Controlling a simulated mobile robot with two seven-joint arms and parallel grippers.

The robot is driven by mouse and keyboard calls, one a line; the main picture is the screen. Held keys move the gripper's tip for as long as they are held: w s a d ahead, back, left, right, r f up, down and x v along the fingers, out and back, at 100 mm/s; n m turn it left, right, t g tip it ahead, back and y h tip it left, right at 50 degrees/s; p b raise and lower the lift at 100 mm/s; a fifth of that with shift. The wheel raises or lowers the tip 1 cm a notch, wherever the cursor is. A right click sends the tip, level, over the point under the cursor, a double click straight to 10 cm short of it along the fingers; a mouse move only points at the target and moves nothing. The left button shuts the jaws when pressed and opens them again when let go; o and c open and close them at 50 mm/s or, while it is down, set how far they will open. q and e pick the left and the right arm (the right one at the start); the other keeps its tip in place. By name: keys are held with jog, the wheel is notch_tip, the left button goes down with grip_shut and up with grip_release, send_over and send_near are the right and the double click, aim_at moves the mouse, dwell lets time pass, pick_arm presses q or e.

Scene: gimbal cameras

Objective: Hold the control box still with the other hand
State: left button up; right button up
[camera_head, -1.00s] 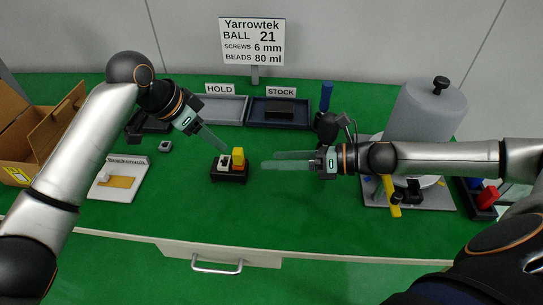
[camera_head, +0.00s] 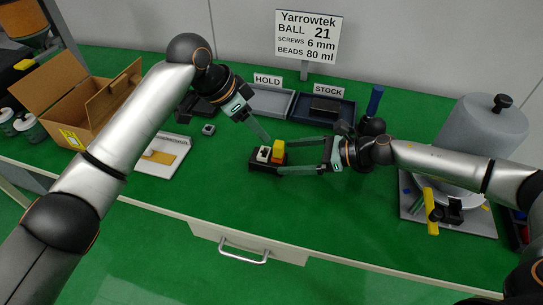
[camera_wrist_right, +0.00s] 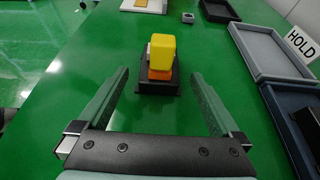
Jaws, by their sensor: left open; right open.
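The control box (camera_head: 262,168) is a small black box on the green table, with a white part and a yellow-and-orange part on top. In the right wrist view, the box (camera_wrist_right: 158,87) lies ahead between the finger ends, with green table showing on both sides. My right gripper (camera_head: 282,156) is open, its fingers pointing left toward the box's right end, one on the far side and one on the near side. My left gripper (camera_head: 264,135) is open just above and behind the box; its fingers overlap in view, and I cannot tell whether they touch it.
A grey HOLD tray (camera_head: 268,113) and a dark STOCK tray (camera_head: 335,121) stand behind the box. A white panel (camera_head: 160,170) and a cardboard box (camera_head: 110,125) are to the left. A large grey machine (camera_head: 480,130) stands right. The table in front is clear.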

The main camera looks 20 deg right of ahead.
aim_at(265, 156)
jog(key=x, duration=0.8)
jog(key=shift+s, duration=0.1)
jog(key=c, duration=1.5)
